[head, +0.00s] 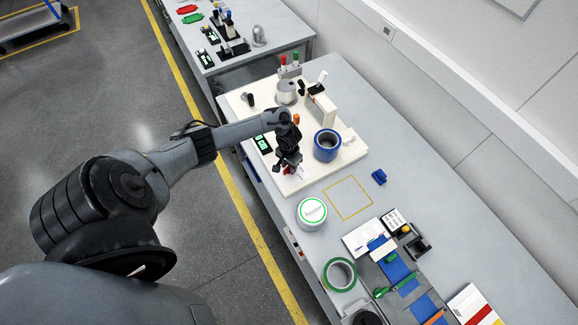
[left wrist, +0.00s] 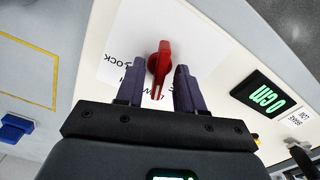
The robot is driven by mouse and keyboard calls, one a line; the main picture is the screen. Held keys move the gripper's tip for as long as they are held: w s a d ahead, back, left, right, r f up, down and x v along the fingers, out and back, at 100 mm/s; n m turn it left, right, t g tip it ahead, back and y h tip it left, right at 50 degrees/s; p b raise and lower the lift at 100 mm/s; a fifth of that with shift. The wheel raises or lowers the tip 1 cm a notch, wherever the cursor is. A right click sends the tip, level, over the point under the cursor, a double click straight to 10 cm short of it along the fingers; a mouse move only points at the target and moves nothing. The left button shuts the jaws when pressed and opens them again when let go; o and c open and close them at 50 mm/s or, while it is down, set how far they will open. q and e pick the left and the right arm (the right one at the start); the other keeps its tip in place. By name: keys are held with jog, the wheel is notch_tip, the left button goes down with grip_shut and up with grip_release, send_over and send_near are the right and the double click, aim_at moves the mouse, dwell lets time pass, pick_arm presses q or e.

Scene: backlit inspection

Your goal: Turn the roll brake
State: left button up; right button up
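The roll brake is a red knob (left wrist: 161,60) with a pointer, on a white label plate on the cream board. LOCK shows on the plate at the left; other lettering is partly hidden by my fingers. The pointer end is towards my gripper. My left gripper (left wrist: 158,88) is open, with one finger on each side of the knob's lower part; I cannot tell whether they touch it. In the head view my left gripper (head: 287,165) is low over the near edge of the cream board, mostly hiding the knob. My right gripper is not in view.
A blue roll (head: 326,145) stands right of the gripper on the cream board (head: 346,157). A display (left wrist: 264,95) reads "0 cm". A white-and-green round container (head: 311,212), a yellow-outlined empty square (head: 348,197) and a blue block (head: 379,177) are nearby on the table.

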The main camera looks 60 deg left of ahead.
pick_arm(q)
grip_shut()
